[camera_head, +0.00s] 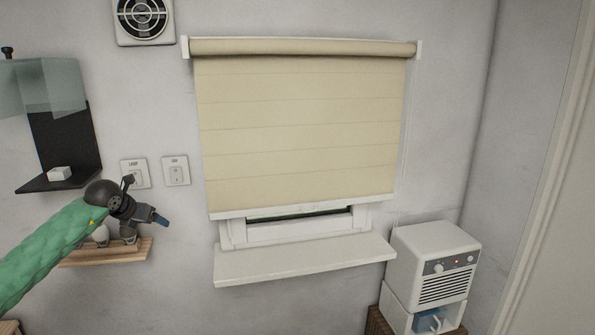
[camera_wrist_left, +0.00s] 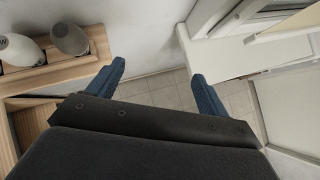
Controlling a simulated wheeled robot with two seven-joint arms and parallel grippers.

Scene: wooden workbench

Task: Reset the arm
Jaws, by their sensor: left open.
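My left arm, in a green sleeve, comes in from the left in the head view. Its gripper (camera_head: 151,214) is in front of the wall, by a small wooden shelf (camera_head: 140,245). In the left wrist view the two blue fingers of the left gripper (camera_wrist_left: 157,85) stand wide apart with nothing between them but wall and tiled floor. My right gripper is not in view.
Two rounded containers, one white (camera_wrist_left: 18,48) and one grey (camera_wrist_left: 69,38), stand on the wooden shelf. A beige blind (camera_head: 300,130) hangs over a window with a sill (camera_head: 305,260). A white heater-like box (camera_head: 432,262) stands at right. Wall switches (camera_head: 176,171) are above the gripper.

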